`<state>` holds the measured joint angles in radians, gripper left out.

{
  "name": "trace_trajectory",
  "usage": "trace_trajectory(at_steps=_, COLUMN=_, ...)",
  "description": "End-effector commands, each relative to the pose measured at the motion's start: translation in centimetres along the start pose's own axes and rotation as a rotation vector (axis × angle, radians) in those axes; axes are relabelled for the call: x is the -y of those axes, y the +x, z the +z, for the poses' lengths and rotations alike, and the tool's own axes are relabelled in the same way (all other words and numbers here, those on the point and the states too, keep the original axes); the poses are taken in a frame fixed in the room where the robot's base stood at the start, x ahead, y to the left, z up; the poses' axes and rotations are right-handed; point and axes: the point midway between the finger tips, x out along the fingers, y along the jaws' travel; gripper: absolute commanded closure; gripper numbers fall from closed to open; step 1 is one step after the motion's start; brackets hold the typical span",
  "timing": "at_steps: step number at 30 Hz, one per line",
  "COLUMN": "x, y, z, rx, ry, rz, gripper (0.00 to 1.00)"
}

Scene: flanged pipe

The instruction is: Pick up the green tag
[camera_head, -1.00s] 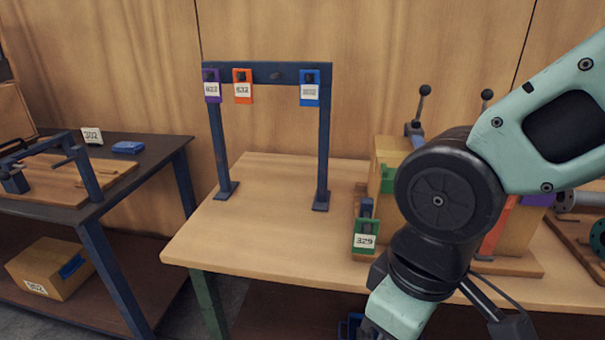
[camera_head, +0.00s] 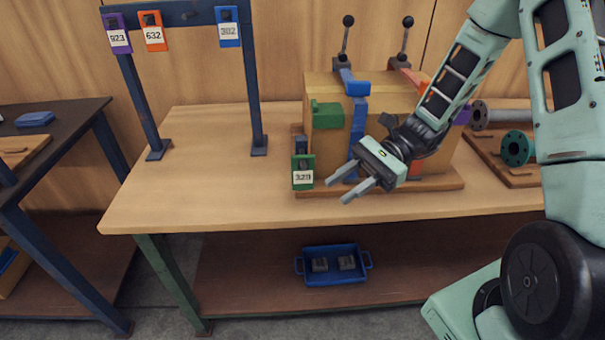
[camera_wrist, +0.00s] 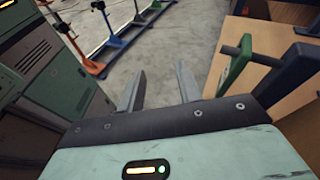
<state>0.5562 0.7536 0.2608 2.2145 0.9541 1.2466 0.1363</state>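The green tag (camera_head: 303,172), with a white label that seems to read 329, hangs on a short blue post (camera_head: 299,144) at the front left of a wooden fixture. My gripper (camera_head: 338,190) is open and empty, just right of the tag and apart from it. Its two grey fingers point toward the lower left. In the wrist view the open fingers (camera_wrist: 160,78) have nothing between them. A green piece on a grey peg, apparently the tag (camera_wrist: 237,65) seen edge-on, stands right of the fingers.
The wooden fixture (camera_head: 390,110) with blue and orange clamps stands behind my gripper. A rack (camera_head: 255,90) at left bears purple (camera_head: 118,35), orange (camera_head: 153,32) and blue (camera_head: 228,28) tags. Flanged pipes (camera_head: 517,148) lie at right. A blue tray (camera_head: 333,280) sits on the lower shelf.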

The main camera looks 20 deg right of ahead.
Motion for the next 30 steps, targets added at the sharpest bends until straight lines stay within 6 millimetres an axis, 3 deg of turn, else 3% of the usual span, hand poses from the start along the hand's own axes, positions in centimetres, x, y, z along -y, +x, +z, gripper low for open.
trace_trajectory(at_steps=3, x=1.6, y=-4.5, z=-3.2, rx=0.131, ry=0.145, rz=-0.245, gripper=0.65)
trace_trajectory(at_steps=6, x=2.2, y=-7.3, z=-5.0, rx=0.206, ry=0.213, rz=-0.382, gripper=0.65)
trace_trajectory(at_steps=11, x=2.6, y=-9.1, z=-6.2, rx=0.257, ry=0.253, rz=-0.476, gripper=0.65)
trace_trajectory(at_steps=14, x=3.2, y=-8.2, z=-5.9, rx=0.263, ry=0.256, rz=-0.480, gripper=0.65)
trace_trajectory(at_steps=24, x=6.4, y=-2.1, z=-4.5, rx=0.259, ry=0.255, rz=-0.474, gripper=0.65)
trace_trajectory(at_steps=30, x=7.9, y=0.5, z=-4.0, rx=0.258, ry=0.253, rz=-0.475, gripper=0.65)
